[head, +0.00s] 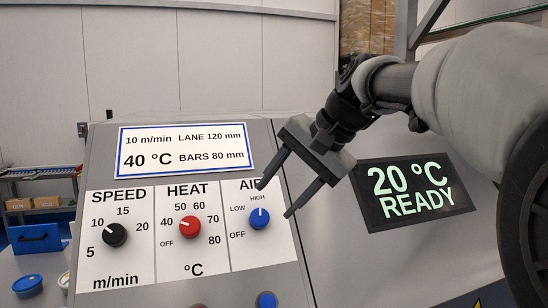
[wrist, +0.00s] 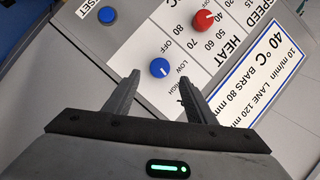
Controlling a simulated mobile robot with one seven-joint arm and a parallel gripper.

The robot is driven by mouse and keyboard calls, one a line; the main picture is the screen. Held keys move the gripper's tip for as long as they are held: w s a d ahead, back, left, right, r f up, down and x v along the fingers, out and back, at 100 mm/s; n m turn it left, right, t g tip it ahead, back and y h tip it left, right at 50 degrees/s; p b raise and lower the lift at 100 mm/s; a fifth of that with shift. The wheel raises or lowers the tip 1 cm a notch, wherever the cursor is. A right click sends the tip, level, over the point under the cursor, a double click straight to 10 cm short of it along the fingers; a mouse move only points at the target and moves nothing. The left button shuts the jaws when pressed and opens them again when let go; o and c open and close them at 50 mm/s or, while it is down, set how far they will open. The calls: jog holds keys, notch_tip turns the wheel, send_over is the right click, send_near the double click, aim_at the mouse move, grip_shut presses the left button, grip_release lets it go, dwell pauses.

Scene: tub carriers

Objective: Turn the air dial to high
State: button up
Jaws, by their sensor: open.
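The air dial (head: 259,218) is a blue knob with a white pointer line, on the white panel at the right end of the dial row. Its line points up toward the HIGH label, with LOW and OFF to its left. My gripper (head: 275,200) is open, its two dark fingers reaching toward the dial from the upper right. In the wrist view the dial (wrist: 160,67) shows just beyond and between the fingertips (wrist: 160,76). Nothing is between the fingers, and I see no contact with the dial.
The red heat dial (head: 189,226) and black speed dial (head: 115,235) sit to the left. A sign (head: 185,148) reads 40 °C; a dark display (head: 413,190) reads 20 °C READY. A blue reset button (wrist: 106,14) is also on the panel. Blue tubs (head: 28,286) stand at far left.

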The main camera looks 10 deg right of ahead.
jog(key=p+v, duration=0.1)
jog(key=v, duration=1)
